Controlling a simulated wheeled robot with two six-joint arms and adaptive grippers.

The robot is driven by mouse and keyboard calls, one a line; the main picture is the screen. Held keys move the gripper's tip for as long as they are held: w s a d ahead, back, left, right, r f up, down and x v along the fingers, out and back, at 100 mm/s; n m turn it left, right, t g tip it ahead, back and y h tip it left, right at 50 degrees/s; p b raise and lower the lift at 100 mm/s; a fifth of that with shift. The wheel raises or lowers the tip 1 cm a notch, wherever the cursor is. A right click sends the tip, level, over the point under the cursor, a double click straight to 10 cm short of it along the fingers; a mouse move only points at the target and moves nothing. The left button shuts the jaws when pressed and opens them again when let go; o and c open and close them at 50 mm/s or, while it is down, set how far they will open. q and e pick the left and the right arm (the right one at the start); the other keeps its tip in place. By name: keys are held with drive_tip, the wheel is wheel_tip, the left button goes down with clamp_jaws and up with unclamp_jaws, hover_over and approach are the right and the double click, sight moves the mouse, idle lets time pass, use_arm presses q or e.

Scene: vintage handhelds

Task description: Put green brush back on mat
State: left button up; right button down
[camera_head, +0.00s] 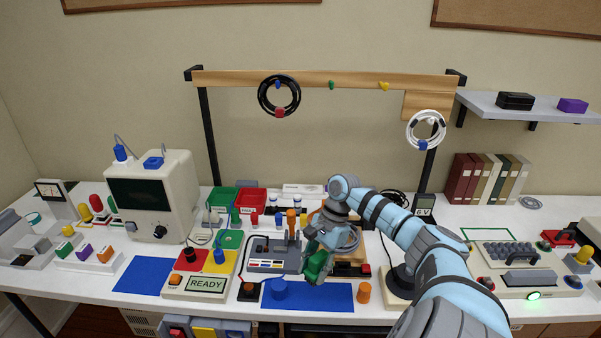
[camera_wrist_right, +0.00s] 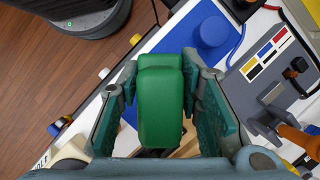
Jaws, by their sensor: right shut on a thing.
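My right gripper (camera_head: 318,256) is shut on the green brush (camera_head: 317,266) and holds it near the front of the bench, at the right part of a blue mat (camera_head: 337,296). In the right wrist view the green brush (camera_wrist_right: 160,100) sits between the two finger pads of the right gripper (camera_wrist_right: 160,95). A blue round knob-like object (camera_head: 281,288) stands on the same mat, left of the brush. A second blue mat (camera_head: 142,275) lies bare at the left. Whether the brush touches anything below cannot be told. My left gripper is out of view.
An orange cylinder (camera_head: 364,292) stands at the mat's right end. A grey station (camera_head: 268,256) with coloured labels is behind the mat. A panel reading READY (camera_head: 206,284) is to the left. A round dark base (camera_head: 400,279) stands to the right. The bench's front edge is close.

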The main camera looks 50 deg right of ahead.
drive_tip(key=shift+w, duration=0.1)
drive_tip(key=shift+f, duration=3.95)
drive_tip(key=shift+f, duration=0.55)
drive_tip(key=c, duration=1.1)
unclamp_jaws()
drive_tip(key=shift+o, duration=0.8)
drive_tip(key=o, duration=0.4)
drive_tip(key=shift+o, duration=0.2)
drive_tip(key=shift+r, duration=0.15)
